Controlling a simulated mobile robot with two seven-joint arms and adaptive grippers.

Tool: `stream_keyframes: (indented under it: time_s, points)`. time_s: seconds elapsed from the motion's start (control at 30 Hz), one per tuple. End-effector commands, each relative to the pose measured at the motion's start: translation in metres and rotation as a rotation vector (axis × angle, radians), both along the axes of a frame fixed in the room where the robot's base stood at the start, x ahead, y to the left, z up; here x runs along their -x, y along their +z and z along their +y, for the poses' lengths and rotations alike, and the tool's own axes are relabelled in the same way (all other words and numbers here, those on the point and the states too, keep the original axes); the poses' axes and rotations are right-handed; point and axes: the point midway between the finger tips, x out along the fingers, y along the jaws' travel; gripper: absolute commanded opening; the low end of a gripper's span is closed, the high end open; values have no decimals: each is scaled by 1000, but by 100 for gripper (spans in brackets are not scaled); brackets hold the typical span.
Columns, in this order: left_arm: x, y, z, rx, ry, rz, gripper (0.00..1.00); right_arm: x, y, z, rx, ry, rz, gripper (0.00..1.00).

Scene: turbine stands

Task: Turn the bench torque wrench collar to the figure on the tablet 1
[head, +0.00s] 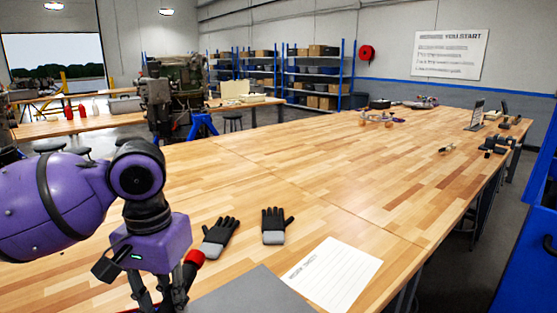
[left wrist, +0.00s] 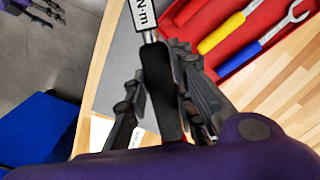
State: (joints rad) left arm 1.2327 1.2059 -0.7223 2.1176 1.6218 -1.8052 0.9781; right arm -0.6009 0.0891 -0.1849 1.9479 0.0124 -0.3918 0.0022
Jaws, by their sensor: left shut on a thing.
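The torque wrench shows in the left wrist view, with a white N·m scale (left wrist: 144,14) on its shaft and a black grip (left wrist: 161,85). My left gripper (left wrist: 165,100) is shut around the black grip. In the head view my left gripper (head: 160,292) is at the bottom left over the near table edge. A red-tipped black piece (head: 194,258) shows beside it. A dark upright panel (head: 477,113), seemingly the tablet, stands far off at the table's right side; its figure is unreadable. Grey fingers, seemingly my right gripper (left wrist: 40,12), show at the wrist view's top left.
A red tray (left wrist: 283,42) holds yellow and blue handled wrenches beside a grey mat (head: 255,293). Black gloves (head: 274,226) and a written sheet (head: 333,275) lie on the wooden table (head: 330,170). Small items stand at its far right. The middle is clear.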

Motion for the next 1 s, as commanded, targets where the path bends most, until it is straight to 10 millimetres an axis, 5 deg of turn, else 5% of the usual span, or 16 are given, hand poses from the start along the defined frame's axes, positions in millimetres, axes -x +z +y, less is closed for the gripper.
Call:
stream_keyframes:
  time_s: [0.27, 1.0]
  points:
    - [1, 1, -17, -10, 187, -6, 0, 0, 0, 0, 0, 0, -1, 48]
    - [2, 7, -16, -8, 184, -13, 0, -2, 3, 1, -2, 1, -3, 48]
